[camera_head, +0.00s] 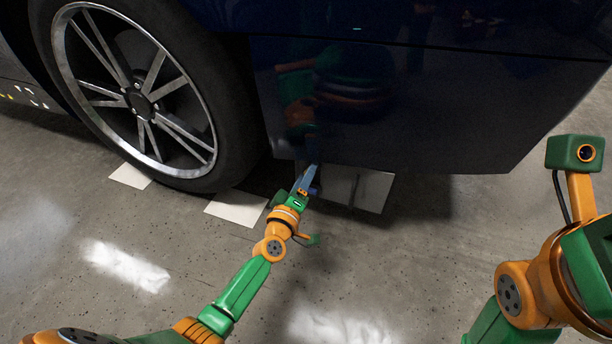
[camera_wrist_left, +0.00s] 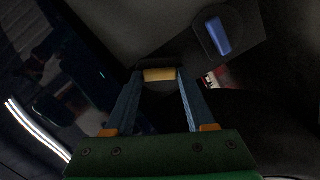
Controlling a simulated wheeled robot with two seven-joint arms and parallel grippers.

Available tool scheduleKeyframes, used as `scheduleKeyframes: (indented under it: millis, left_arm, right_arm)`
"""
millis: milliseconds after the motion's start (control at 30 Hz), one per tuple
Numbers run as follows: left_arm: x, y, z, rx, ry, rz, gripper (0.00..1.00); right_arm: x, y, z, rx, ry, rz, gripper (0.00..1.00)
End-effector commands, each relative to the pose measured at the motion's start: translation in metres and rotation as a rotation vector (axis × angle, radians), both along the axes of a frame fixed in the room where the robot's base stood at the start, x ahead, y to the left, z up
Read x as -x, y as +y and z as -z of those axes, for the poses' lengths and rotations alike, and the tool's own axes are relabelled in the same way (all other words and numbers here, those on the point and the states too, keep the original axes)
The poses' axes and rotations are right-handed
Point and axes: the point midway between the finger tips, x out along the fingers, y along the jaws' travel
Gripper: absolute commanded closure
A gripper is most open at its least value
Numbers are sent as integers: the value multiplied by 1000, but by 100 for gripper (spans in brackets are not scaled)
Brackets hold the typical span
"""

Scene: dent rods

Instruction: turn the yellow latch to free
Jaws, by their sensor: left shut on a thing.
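The yellow latch (camera_wrist_left: 159,75) shows in the left wrist view as a small yellow block between the fingertips of my left gripper (camera_wrist_left: 160,80). The fingers are shut on it, one on each side. In the head view my left gripper (camera_head: 306,181) reaches under the lower edge of the dark blue car body, and the latch is hidden there. A blue block (camera_wrist_left: 217,36) on a dark round base sits to the right of the fingertips in the wrist view, apart from them. My right arm is at the right of the head view, but its fingers are not visible.
The car body (camera_head: 420,110) hangs close above my left gripper. A wheel (camera_head: 140,100) stands to its left. White sheets (camera_head: 236,207) lie on the concrete floor near the wheel, and a pale panel (camera_head: 372,190) lies right of the gripper. The floor in front is clear.

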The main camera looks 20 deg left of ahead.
Motion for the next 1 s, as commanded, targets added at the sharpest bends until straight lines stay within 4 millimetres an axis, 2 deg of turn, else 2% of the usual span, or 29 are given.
scheduleKeyframes:
  millis: [500, 1000]
  left_arm:
    - [1, -1, 2, 405, 17, 2, 100]
    - [1, 0, 2, 542, 22, 1, 100]
  right_arm:
    - [5, 0, 3, -1, -17, -1, 50]
    - [6, 1, 3, -1, -21, -2, 50]
